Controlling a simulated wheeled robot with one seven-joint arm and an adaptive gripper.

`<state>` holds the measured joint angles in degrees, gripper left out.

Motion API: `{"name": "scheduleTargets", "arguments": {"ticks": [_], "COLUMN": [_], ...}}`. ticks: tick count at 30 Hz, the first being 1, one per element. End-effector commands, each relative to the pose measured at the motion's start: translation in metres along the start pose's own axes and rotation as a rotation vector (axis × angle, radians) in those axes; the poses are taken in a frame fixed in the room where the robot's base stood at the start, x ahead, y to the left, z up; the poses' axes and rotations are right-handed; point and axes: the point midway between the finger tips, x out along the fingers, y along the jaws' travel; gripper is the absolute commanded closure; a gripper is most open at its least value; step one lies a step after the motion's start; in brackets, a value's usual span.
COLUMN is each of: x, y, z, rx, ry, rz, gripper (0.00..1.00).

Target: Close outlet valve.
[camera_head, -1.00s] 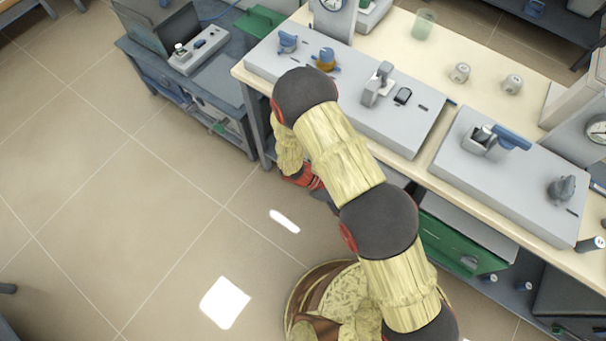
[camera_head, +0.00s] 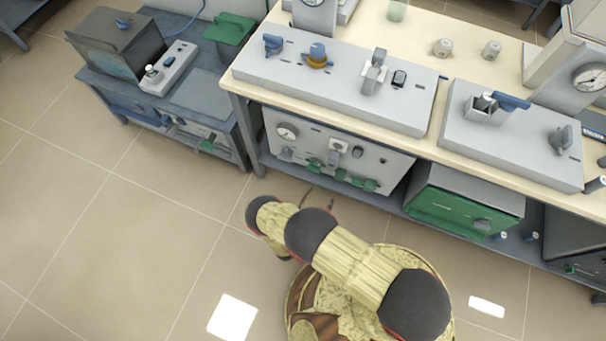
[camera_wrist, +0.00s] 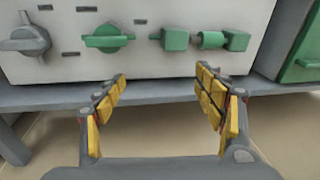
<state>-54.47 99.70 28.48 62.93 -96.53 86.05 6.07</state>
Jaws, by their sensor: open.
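A light grey valve panel (camera_head: 335,152) stands on the shelf under the bench. It has a gauge, several small controls and green handles along its lower edge. In the wrist view I see a grey knob (camera_wrist: 25,40) at left, a green lever handle (camera_wrist: 108,38) lying about level, and a green blocky valve handle (camera_wrist: 207,40) at right. No readable label shows which one is the outlet valve. My gripper (camera_wrist: 162,80) is open and empty. In that view its fingertips appear below the green handles, apart from them. In the head view my arm mostly hides it.
The shelf edge (camera_wrist: 60,99) runs under the panel, behind the fingers. A green box (camera_head: 465,212) stands right of the panel. The benchtop above carries grey units (camera_head: 330,95) with knobs and switches. A dark side table (camera_head: 200,105) stands at left. The floor in front is clear.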

Motion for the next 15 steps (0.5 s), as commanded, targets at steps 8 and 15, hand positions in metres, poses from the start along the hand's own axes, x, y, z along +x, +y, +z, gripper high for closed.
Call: {"name": "scheduleTargets", "arguments": {"ticks": [8, 15], "x": [-0.002, 0.022], "y": [0.066, 0.069], "z": [0.027, 0.031], "rx": [0.072, 0.081], "ry": [-0.089, -0.098], "rz": [0.173, 0.166], "gripper": [0.3, 0.3]}}
